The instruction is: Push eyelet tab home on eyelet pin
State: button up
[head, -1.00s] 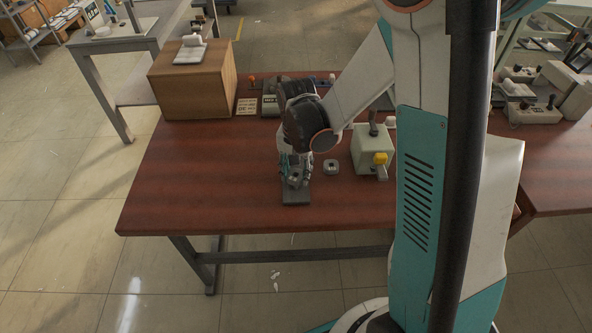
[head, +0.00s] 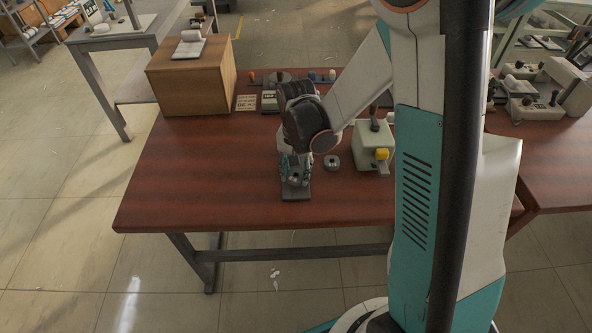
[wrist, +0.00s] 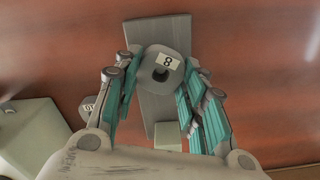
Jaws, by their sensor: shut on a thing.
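A grey eyelet tab (wrist: 163,68) with a label reading 8 and a dark round hole is between the teal fingers of my gripper (wrist: 161,82) in the wrist view. My gripper is shut on it. The tab is over a flat grey base plate (wrist: 158,29), which has a small pale block (wrist: 168,137) near its lower end. I cannot make out the pin or how far down the tab sits. In the head view my gripper (head: 295,172) points down over the plate (head: 296,194) near the table's front edge.
A second grey eyelet piece (head: 332,162) lies right of my gripper. Beyond it stands a pale box with a yellow knob (head: 382,153). A wooden box (head: 190,85) is at the back left. The left part of the table (head: 190,175) is clear.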

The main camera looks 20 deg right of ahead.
jog(key=shift+f+b, duration=0.7)
jog(key=shift+f, duration=0.35)
jog(key=o, duration=1)
jog(key=shift+c, duration=0.2)
jog(key=shift+r, duration=0.1)
notch_tip(320, 180, up, 12)
jog(key=s+r+n+t, duration=0.3)
jog(key=s+r, duration=0.1)
jog(key=s, duration=0.3)
jog(key=s+r+n+t, duration=0.4)
jog(key=s+r, duration=0.1)
jog(key=s, duration=0.3)
jog(key=shift+r, duration=0.15)
